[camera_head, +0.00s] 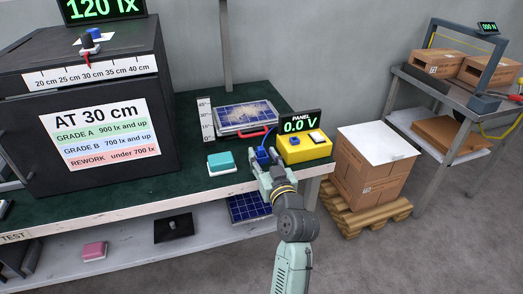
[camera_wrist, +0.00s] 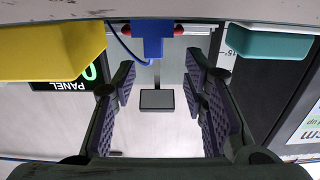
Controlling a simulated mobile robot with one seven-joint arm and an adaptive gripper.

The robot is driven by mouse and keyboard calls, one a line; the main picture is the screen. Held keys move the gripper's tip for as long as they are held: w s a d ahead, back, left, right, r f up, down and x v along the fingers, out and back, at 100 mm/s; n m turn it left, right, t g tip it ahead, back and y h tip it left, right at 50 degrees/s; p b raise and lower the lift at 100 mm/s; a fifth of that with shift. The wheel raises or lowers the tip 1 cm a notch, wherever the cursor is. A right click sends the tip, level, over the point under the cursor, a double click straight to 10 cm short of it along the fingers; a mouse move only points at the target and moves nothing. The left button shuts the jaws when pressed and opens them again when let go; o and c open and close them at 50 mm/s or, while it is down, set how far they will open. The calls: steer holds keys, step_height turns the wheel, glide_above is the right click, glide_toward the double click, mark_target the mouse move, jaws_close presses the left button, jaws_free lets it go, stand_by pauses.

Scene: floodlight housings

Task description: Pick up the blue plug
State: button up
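The blue plug (camera_head: 263,153) stands near the front edge of the green bench top, just left of the yellow panel meter box (camera_head: 305,150). A thin blue cable runs from it. In the wrist view the blue plug (camera_wrist: 153,38) is at the top centre, with red parts on both sides behind it. My gripper (camera_head: 265,168) is just in front of the plug in the head view. My gripper (camera_wrist: 160,62) is open, its two dark ridged fingers spread wider than the plug. The plug appears lined up between the fingertips; no contact shows.
A teal block (camera_head: 221,162) stands close to the left of the plug. Behind are a solar panel case (camera_head: 244,118) with a red handle and the PANEL display (camera_head: 298,123) reading 0.0 V. A black light box (camera_head: 85,120) fills the bench's left. Cartons (camera_head: 375,170) stand right.

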mark_target(262, 150)
steer(key=x, duration=0.1)
steer(key=p+x, duration=0.1)
steer(key=x, duration=0.2)
steer(key=shift+d+f+p, duration=0.15)
steer(key=shift+d+p, duration=0.2)
steer(key=shift+w+a+f, duration=0.15)
steer(key=shift+w+a, duration=0.05)
steer(key=shift+w, duration=0.35)
steer(key=shift+c, duration=0.5)
jaws_close()
